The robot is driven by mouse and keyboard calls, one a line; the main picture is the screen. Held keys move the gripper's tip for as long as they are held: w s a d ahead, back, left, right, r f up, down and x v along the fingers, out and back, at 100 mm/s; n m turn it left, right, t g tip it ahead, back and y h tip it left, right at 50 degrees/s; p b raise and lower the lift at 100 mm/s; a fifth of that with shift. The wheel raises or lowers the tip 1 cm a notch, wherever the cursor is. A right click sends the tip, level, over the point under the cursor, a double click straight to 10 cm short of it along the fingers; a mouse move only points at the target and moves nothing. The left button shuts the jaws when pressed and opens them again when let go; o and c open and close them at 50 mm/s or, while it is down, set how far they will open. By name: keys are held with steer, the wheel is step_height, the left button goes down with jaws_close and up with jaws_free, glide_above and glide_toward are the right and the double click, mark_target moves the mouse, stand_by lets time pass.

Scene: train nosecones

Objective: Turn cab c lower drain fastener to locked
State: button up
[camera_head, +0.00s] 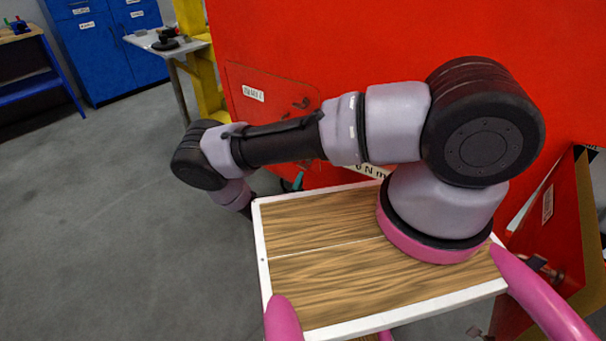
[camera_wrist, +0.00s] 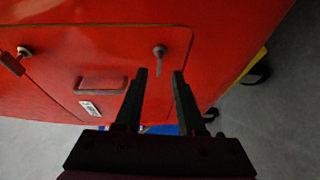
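The red cab panel (camera_wrist: 60,65) fills most of the wrist view, with a rounded hatch outline. A small grey fastener (camera_wrist: 159,50) sits near the hatch's upper right corner. A second fastener (camera_wrist: 24,51) is at the far left. Which of them is the lower drain one, I cannot tell. My gripper (camera_wrist: 160,72) is open and empty, its two dark fingers pointing at the first fastener, which appears just beyond and between the tips. Contact does not show. In the head view the hatch (camera_head: 240,78) is partly behind my arm, and the gripper is hidden.
A recessed handle (camera_wrist: 100,84) and a white label (camera_wrist: 90,108) are on the hatch. In the head view, an open red door (camera_head: 545,220) stands at right. Blue cabinets (camera_head: 105,50) and a grey table (camera_head: 165,45) stand at the back left. The floor at left is clear.

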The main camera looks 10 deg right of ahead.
steer(key=shift+v, duration=1.25)
steer(key=d+r+m+g, duration=0.3)
steer(key=r+m+g, duration=0.2)
steer(key=r, duration=0.8)
steer(key=d+r+m+g, duration=0.2)
steer(key=r+m+g, duration=0.3)
steer(key=r, duration=0.7)
steer(key=d+r+m+g, duration=0.35)
steer(key=r+g, duration=0.25)
steer(key=r, duration=0.7)
steer(key=s+r+m+t+y, duration=0.1)
steer(key=s+r+t+y, duration=0.2)
steer(key=s+r, duration=0.6)
steer(key=s+d+r+m+t+y, duration=0.1)
steer(key=s+r+t+y, duration=0.3)
steer(key=r, duration=1.3)
steer(key=s+m+y, duration=0.1)
steer(key=s+y, duration=0.2)
steer(key=s, duration=0.3)
steer(key=shift+d+r, duration=0.15)
steer(key=shift+r, duration=0.25)
steer(key=shift+s, duration=0.15)
